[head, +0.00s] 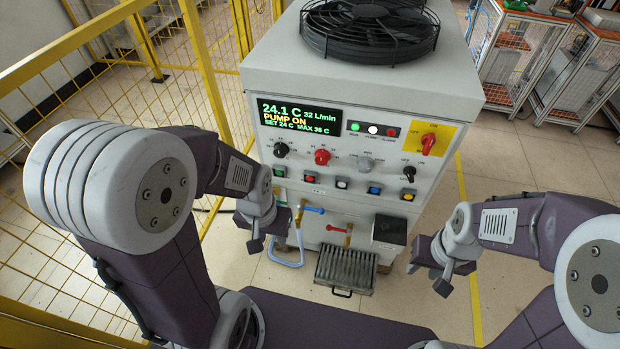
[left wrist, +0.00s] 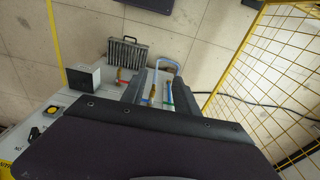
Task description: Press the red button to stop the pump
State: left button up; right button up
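The heater's front panel (head: 350,150) has a row of small square-framed buttons. The red button (head: 311,178) is second from the left, between a green button (head: 279,171) and a pale one (head: 342,182). The display (head: 300,116) reads PUMP ON. My left gripper (head: 268,222) is in front of the cabinet's lower left, below and left of the red button, with nothing held. The left wrist view shows its two fingers (left wrist: 160,92) apart; the red button cannot be made out there. My right gripper (head: 428,277) is open and empty, right of the cabinet's lower front.
A red knob (head: 322,157) sits just above the button row, and a red rotary switch (head: 428,141) on a yellow plate at upper right. Blue (head: 313,210) and red (head: 337,230) valve handles stick out below. A yellow mesh fence (head: 205,75) stands at left.

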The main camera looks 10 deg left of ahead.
pick_arm(q)
jog(key=shift+s+a, duration=0.15)
jog(key=shift+a, duration=0.15)
grip_shut()
jog(key=shift+d, duration=0.1)
dwell(1.1)
